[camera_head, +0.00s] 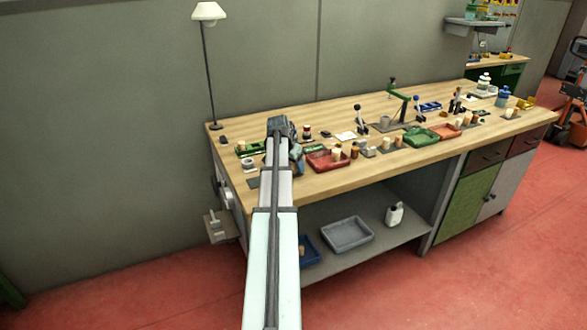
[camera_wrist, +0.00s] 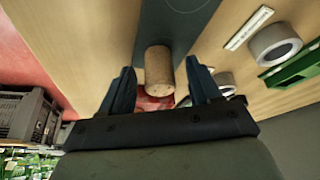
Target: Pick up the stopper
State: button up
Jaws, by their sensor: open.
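The cork stopper (camera_wrist: 159,68) is light brown and cylindrical. In the wrist view it stands at the end of a dark grey mat (camera_wrist: 168,22). My gripper (camera_wrist: 159,74) is open, with one blue finger on each side of the stopper in the picture. A gap shows on both sides, wider on the right. I cannot tell how deep the stopper sits between the fingers. In the head view my arm reaches over the left end of the bench (camera_head: 330,183), and this stopper is not clearly seen there.
The head view shows a red tray (camera_head: 327,162), a green tray (camera_head: 421,138), several other corks and a lamp (camera_head: 208,12). The wrist view shows a grey ring (camera_wrist: 273,44), a white strip (camera_wrist: 248,28), a green tray (camera_wrist: 295,68) and a grey crate (camera_wrist: 28,115).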

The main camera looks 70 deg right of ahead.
jog(key=shift+f, duration=0.15)
jog(key=c, duration=1.1)
notch_tip(320, 180, up, 9)
jog(key=shift+w+r, duration=0.1)
jog(key=shift+r, duration=0.05)
jog(key=shift+w+a+r, duration=0.1)
jog(key=shift+w+a, duration=0.2)
jog(key=shift+w, duration=2.75)
jog(key=shift+w+a, duration=0.25)
jog(key=shift+w, duration=2.8)
jog(key=shift+w+a+r, duration=0.1)
jog(key=shift+w+a, duration=0.2)
jog(key=shift+w, duration=2.75)
